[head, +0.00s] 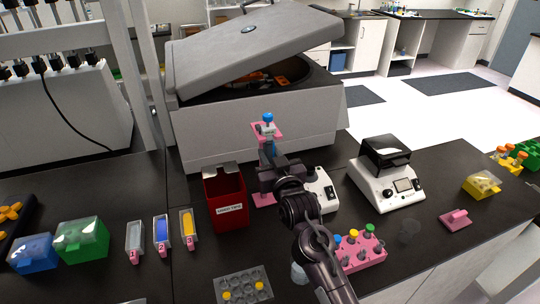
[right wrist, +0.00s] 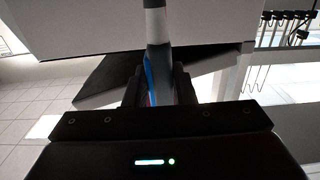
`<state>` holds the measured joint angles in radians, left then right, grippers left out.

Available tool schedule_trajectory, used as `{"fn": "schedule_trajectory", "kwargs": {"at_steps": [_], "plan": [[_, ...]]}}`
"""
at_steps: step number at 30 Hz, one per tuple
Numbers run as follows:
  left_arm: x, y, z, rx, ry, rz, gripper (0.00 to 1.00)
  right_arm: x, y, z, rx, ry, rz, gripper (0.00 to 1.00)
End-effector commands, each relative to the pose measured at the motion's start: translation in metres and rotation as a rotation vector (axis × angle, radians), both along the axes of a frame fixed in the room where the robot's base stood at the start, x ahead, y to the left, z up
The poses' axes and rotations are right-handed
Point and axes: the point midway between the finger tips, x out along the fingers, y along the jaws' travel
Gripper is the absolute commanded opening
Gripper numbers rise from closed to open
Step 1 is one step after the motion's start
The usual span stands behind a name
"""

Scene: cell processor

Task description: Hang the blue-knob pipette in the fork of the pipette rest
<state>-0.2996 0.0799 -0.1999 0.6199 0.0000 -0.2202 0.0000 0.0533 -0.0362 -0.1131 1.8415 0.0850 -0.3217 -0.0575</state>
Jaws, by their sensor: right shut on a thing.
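The blue-knob pipette (head: 268,118) stands roughly upright in the head view, its blue knob above the pink fork of the pipette rest (head: 277,134). The rest's pink base (head: 264,200) shows lower down, partly behind my right arm. My right gripper (head: 269,160) is shut on the pipette's body, below the fork. In the right wrist view the pipette's grey and blue body (right wrist: 155,60) stands between the fingers. I cannot tell whether the pipette is seated in the fork or only beside it. My left gripper is not in view.
A grey centrifuge with a raised lid (head: 250,50) stands close behind. A red waste bin (head: 226,198) is left of my right arm, and a white device (head: 322,190) is right of it. A pink tube rack (head: 362,250) stands in front at the right.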

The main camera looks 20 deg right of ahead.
Motion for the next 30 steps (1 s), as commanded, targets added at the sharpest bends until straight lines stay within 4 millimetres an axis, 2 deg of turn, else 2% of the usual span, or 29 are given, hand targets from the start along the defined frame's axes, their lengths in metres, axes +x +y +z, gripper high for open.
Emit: {"fn": "schedule_trajectory", "kwargs": {"at_steps": [3, 4, 9, 20, 30], "plan": [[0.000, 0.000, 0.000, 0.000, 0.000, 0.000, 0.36, 0.000, 0.000, -0.005, 0.000, 0.010, 0.001, 0.16], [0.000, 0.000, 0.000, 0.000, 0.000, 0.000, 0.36, 0.000, 0.000, -0.005, 0.000, 0.010, 0.001, 0.26], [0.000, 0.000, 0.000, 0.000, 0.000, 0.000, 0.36, 0.000, 0.000, -0.004, 0.000, 0.008, 0.001, 0.48], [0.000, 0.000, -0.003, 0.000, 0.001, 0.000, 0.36, -0.005, 0.000, -0.004, 0.000, 0.006, 0.001, 0.48], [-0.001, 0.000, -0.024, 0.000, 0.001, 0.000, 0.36, -0.058, -0.002, -0.007, 0.000, 0.008, 0.000, 0.48]]}}
